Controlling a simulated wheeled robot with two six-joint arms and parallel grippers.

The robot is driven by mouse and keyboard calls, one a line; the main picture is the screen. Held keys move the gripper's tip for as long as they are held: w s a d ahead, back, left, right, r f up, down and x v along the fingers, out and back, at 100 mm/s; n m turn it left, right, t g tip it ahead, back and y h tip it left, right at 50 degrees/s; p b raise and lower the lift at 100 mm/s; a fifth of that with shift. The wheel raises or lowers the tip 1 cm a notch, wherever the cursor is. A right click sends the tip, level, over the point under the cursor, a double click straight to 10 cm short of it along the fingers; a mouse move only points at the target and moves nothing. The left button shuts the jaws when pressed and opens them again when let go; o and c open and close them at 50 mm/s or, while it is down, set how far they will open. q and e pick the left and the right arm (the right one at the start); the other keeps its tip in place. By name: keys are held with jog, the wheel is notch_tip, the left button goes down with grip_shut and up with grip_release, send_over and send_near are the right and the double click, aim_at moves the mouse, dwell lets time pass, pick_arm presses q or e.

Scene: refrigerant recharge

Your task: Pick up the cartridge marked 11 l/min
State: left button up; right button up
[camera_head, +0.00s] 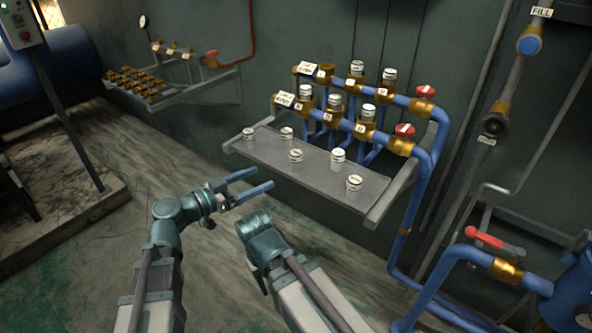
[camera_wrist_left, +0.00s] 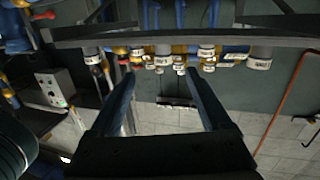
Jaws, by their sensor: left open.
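Several white-labelled cartridges stand on a grey shelf (camera_head: 318,175), including a left one (camera_head: 249,134), a middle one (camera_head: 296,156) and a front right one (camera_head: 354,183). Their markings are too small to read, so I cannot tell which is 11 l/min. More cartridges (camera_head: 335,102) sit in the brass sockets behind. My left gripper (camera_head: 262,179) is open and empty, left of and short of the shelf's front edge. In the left wrist view a row of cartridges (camera_wrist_left: 163,61) shows beyond its fingers, upside down. My right arm's end is in the head view, but its fingers do not show.
A blue pipe manifold with red valve handles (camera_head: 404,130) stands behind the shelf. A rack of brass fittings (camera_head: 140,84) is at the back left. A red-handled valve (camera_head: 484,238) and blue pipes are at the lower right. The floor left of the shelf is clear.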

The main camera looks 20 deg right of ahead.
aim_at(291, 160)
pick_arm(q)
jog(key=shift+t+h, duration=0.3)
jog(key=x, duration=0.8)
jog(key=shift+w+d+r, duration=0.1)
jog(key=shift+w+r, duration=0.3)
jog(key=x, duration=0.5)
jog(key=shift+d+f+b, duration=0.25)
jog(key=shift+f+b, duration=0.05)
jog(key=shift+b, duration=0.1)
jog(key=shift+s+a, duration=0.1)
grip_shut()
